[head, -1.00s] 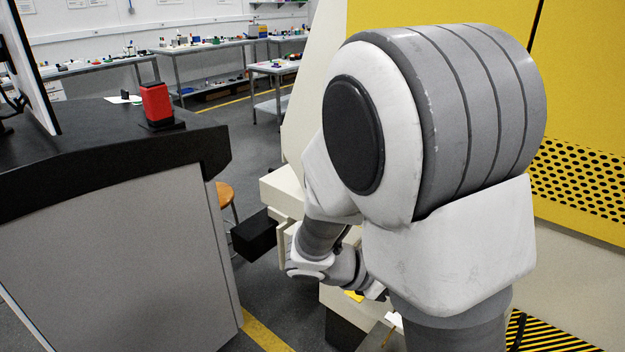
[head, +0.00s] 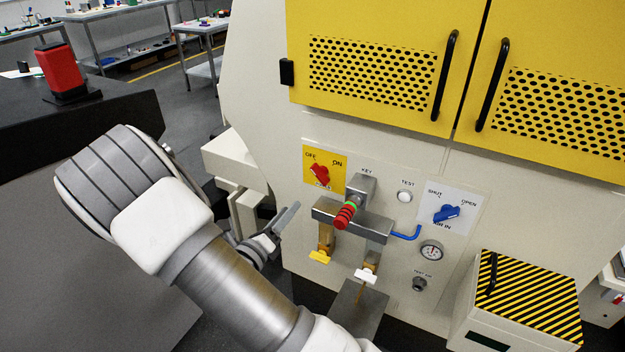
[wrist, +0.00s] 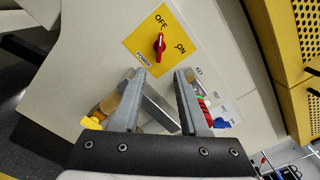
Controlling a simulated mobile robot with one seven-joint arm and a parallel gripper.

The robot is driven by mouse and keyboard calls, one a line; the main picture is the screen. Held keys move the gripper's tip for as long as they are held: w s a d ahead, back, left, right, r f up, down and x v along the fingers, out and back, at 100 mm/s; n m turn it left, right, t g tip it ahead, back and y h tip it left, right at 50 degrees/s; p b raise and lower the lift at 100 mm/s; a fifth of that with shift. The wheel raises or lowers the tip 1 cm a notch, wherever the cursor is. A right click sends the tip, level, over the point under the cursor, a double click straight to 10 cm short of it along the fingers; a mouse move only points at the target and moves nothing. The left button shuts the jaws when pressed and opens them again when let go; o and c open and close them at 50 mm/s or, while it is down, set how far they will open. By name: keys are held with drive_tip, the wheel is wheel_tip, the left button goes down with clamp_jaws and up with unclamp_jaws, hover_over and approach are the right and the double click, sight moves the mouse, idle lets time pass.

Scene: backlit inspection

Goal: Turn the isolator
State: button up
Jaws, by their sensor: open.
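The isolator is a red rotary knob (head: 320,174) on a yellow plate (head: 338,160) marked OFF, ON and POWER, on the machine's cream front panel. It also shows in the wrist view as a red knob (wrist: 160,45), with its handle lined up towards OFF. My gripper (head: 287,217) is left of and below the plate in the head view. In the wrist view my gripper (wrist: 161,74) is open and empty, its fingers pointing towards the plate, with the knob beyond the gap and apart from both fingertips.
Right of the isolator, a grey bracket (head: 350,220) with red rings juts out under KEY. A white TEST button (head: 405,197), a blue SHUT/OPEN knob (head: 446,214) and a gauge (head: 431,251) are further right. A striped box (head: 530,300) stands at lower right.

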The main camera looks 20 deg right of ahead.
sight(317, 176)
drive_tip(key=b+x, duration=0.1)
drive_tip(key=x, duration=1.3)
drive_tip(key=shift+w+d+b, duration=0.2)
drive_tip(key=shift+b, duration=0.2)
clamp_jaws()
